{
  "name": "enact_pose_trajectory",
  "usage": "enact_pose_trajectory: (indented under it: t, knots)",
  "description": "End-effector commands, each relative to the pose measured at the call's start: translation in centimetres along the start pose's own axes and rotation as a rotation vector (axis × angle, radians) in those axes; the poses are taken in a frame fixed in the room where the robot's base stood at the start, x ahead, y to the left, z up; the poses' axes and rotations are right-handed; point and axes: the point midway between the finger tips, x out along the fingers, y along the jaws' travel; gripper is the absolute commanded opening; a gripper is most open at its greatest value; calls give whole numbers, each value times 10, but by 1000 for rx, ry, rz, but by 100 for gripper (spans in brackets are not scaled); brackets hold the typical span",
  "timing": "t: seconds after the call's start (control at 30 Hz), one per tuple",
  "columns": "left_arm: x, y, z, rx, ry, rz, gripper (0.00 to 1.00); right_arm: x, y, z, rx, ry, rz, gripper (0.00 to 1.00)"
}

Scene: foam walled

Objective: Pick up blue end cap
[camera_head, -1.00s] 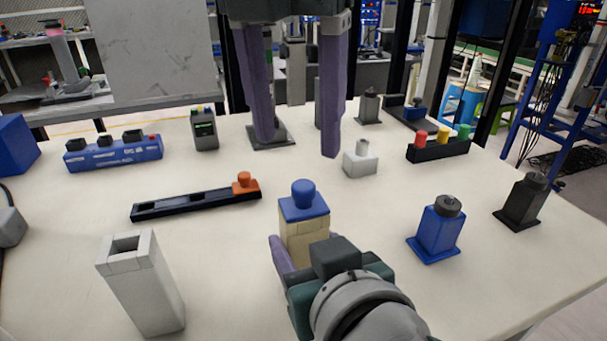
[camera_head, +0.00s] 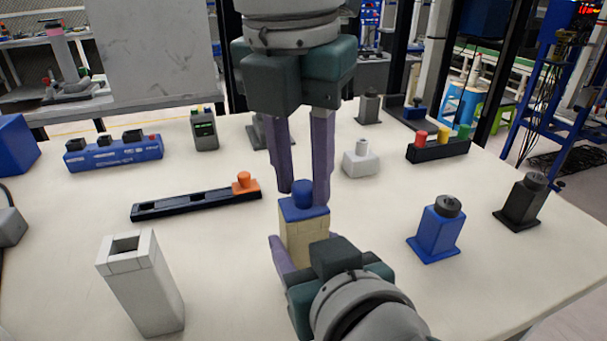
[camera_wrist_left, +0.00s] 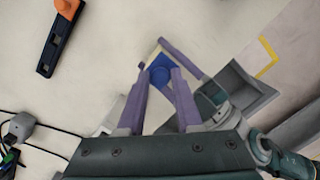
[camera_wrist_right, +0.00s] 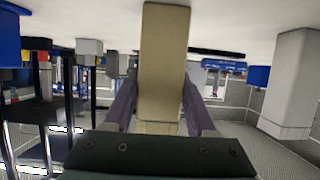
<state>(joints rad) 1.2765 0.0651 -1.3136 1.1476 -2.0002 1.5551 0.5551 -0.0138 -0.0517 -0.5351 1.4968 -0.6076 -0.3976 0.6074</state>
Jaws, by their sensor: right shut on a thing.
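The blue end cap (camera_head: 303,208) has a round knob on top and sits on a beige block (camera_head: 303,240). It also shows in the left wrist view (camera_wrist_left: 158,75). My right gripper (camera_head: 303,247) is shut on the beige block, which stands upright between its fingers; the right wrist view shows the block (camera_wrist_right: 161,65) too. My left gripper (camera_head: 302,190) points down from above, open, its fingertips on either side of the cap's knob. Whether the fingers touch the knob cannot be told.
A black rail (camera_head: 195,203) with an orange piece lies to the left. A tall grey hollow post (camera_head: 148,290) stands front left. A blue block with a dark knob (camera_head: 437,230) and a black one (camera_head: 522,203) stand right. A white block (camera_head: 360,163) stands behind.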

Motion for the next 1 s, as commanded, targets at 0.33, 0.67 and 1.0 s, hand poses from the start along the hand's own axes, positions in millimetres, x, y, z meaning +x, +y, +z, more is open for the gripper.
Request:
enact_pose_trajectory:
  t: [0.33,0.67,1.0]
  knots:
    - [0,0,0,0,0,0,0,0,0,0,0,-1,0,0]
    - [0,0,0,0,-1,0,0,0,0,1,0,-1,0,0]
    - [-42,0,7,-1,-7,2,0,0,0,1,0,-2,0,0]
